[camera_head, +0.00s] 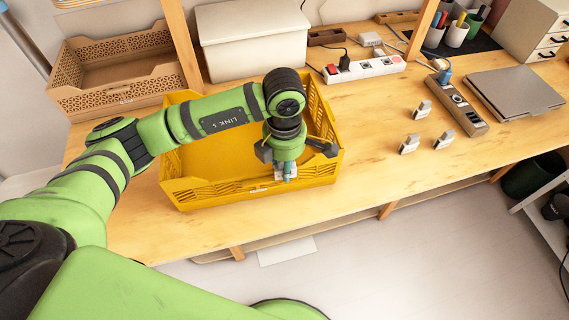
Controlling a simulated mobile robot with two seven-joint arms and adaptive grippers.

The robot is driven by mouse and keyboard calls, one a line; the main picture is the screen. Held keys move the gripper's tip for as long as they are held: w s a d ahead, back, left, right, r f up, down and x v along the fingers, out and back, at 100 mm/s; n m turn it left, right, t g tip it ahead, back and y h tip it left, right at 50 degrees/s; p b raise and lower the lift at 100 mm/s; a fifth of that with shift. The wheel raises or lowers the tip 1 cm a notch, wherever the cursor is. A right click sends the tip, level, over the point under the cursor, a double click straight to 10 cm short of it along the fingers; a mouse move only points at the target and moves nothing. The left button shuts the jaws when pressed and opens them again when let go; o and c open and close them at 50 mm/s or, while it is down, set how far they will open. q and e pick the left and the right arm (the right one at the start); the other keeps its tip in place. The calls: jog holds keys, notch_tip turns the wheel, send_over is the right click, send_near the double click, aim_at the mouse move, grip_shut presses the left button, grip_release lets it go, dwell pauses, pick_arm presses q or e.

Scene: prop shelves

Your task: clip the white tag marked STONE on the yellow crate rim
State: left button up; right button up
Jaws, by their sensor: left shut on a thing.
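The yellow crate (200,191) stands near the front edge of the wooden table, and my left arm reaches across it. My left gripper (285,172) points down at the crate's front right part, near the rim. It is shut on a small white tag (279,174), mostly hidden between the fingers. The lettering on this tag cannot be read, and I cannot tell whether it touches the rim. Several similar white tags stand on the table to the right, among them one (410,143). My right gripper is not in view.
A white lidded box (252,42) and a brown crate (115,75) stand behind. A power strip (364,68), a grey and brown strip (458,104) and a closed laptop (515,92) lie to the right. Wooden posts rise behind the yellow crate.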

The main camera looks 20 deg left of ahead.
pick_arm(q)
jog(key=shift+f, duration=0.1)
dwell(0.8)
jog(key=o, duration=0.9)
jog(key=shift+c, duration=0.2)
notch_tip(320, 180, up, 12)
jog(key=shift+r, duration=0.1)
